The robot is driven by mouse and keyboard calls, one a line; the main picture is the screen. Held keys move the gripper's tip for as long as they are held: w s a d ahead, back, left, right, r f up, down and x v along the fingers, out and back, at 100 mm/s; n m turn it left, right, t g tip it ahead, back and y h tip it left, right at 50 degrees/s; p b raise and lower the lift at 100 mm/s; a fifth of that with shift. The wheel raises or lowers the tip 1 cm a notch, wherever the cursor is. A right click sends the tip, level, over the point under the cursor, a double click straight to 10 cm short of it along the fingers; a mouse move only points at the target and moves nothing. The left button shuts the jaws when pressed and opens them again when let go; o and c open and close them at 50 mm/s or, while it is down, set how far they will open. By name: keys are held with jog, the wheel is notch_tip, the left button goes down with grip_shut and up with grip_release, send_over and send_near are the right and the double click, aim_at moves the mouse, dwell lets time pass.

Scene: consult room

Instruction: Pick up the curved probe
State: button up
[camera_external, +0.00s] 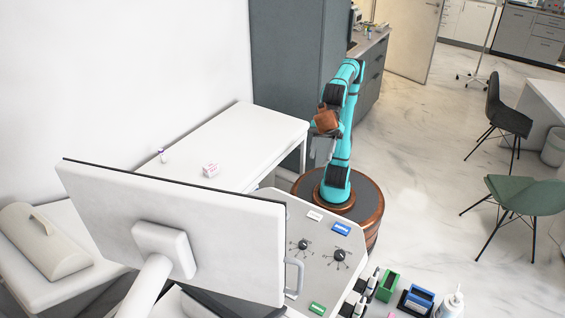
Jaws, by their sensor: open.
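My gripper (322,152) is at the end of my teal arm, pointing down above the console and beside the white table. It is open, and I see nothing between its fingers. Several small white and dark probe-like pieces (362,292) sit along the right side of the console, low in the picture. They are too small for me to tell which one is the curved probe. My gripper is well apart from them, up and to the left.
A large white monitor (180,225) hides part of the console (325,262). A green holder (387,286), a blue holder (417,299) and a white bottle (450,304) stand at lower right.

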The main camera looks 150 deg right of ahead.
jog(key=w+a+g, duration=0.3)
jog(key=w+a, duration=0.4)
jog(key=g+h, duration=0.2)
jog(key=g, duration=0.5)
send_over(377, 270)
notch_tip(377, 270, down, 11)
jog(key=f, duration=1.1)
jog(key=shift+s+a+f, duration=0.1)
jog(key=shift+s+f, duration=0.1)
jog(key=shift+f, duration=0.1)
jog(key=shift+w+d+f, duration=0.1)
jog(key=shift+f, duration=1.25)
jog(key=shift+w+d+f, duration=0.1)
jog(key=shift+f, duration=1.2)
jog(key=c, duration=1)
